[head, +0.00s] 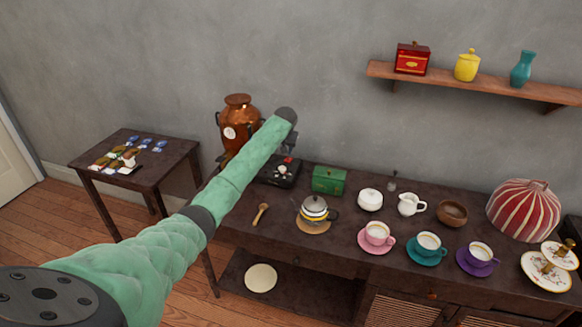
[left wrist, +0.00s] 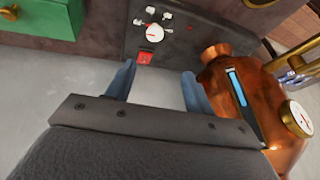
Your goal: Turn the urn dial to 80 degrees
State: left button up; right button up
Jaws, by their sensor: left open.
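The copper urn (head: 238,110) stands on the dark sideboard against the wall, with a round white gauge (head: 230,133) on its body. In the left wrist view the urn (left wrist: 215,65) is at the right, tilted in the picture, with a blue sight strip and the gauge (left wrist: 297,118). The dark control box (head: 279,170) is beside the urn; the wrist view shows its white round dial (left wrist: 154,32) and red switch (left wrist: 145,57). My left gripper (left wrist: 158,88) is open and empty, its fingers pointing toward the box, apart from the dial. My arm hides it in the head view.
A wooden spoon (head: 261,214) lies in front. A small side table (head: 110,175) is at the left; a shelf (head: 480,88) hangs above.

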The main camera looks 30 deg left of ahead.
pick_arm(q)
jog(key=n, duration=0.1)
send_near(282, 168)
jog(key=a, duration=0.1)
jog(key=f, duration=0.1)
jog(key=w+f+n+p, duration=0.1)
jog(key=f, duration=0.1)
jog(key=w+a+f+n, duration=0.1)
jog(key=f, duration=0.1)
jog(key=shift+h+p, duration=0.4)
jog(key=shift+x, duration=1.2)
jog(key=shift+d+f, duration=0.1)
pick_arm(e)
notch_tip(282, 168, down, 6)
jog(key=s+d+t, duration=0.1)
jog(key=s+t, duration=0.1)
jog(key=shift+s+d+r+t, duration=0.2)
jog(key=shift+s+d+t, duration=0.05)
jog(key=shift+s+t, duration=0.15)
pick_arm(q)
jog(key=c, duration=1)
